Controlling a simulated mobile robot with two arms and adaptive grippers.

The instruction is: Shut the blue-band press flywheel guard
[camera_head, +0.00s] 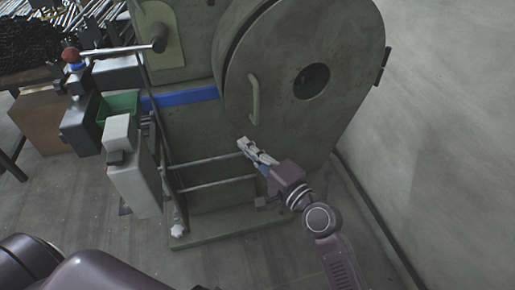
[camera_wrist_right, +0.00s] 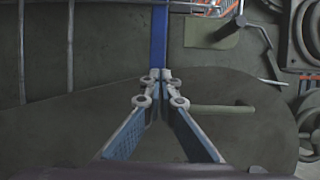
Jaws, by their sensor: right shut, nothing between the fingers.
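The flywheel guard (camera_head: 345,75) is a large grey-green teardrop cover on the press, with a round dark hole and a pale green bar handle (camera_head: 254,98). Its hinge (camera_head: 382,65) is at the right edge. A dark gap shows along its upper left rim; I cannot tell how far it stands off. The press's blue band (camera_head: 185,97) is left of the guard. My right gripper (camera_head: 243,143) is shut and empty, below the handle. In the wrist view, the right gripper (camera_wrist_right: 160,88) is left of the handle (camera_wrist_right: 225,109), apart from it. My left gripper is out of view.
Two horizontal rails (camera_head: 215,183) run across the press's lower front. A grey box (camera_head: 134,170), a green bin (camera_head: 118,106) and a red-knobbed lever (camera_head: 72,56) stand at the left. A bare wall (camera_head: 450,120) is close on the right. Floor is clear in front.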

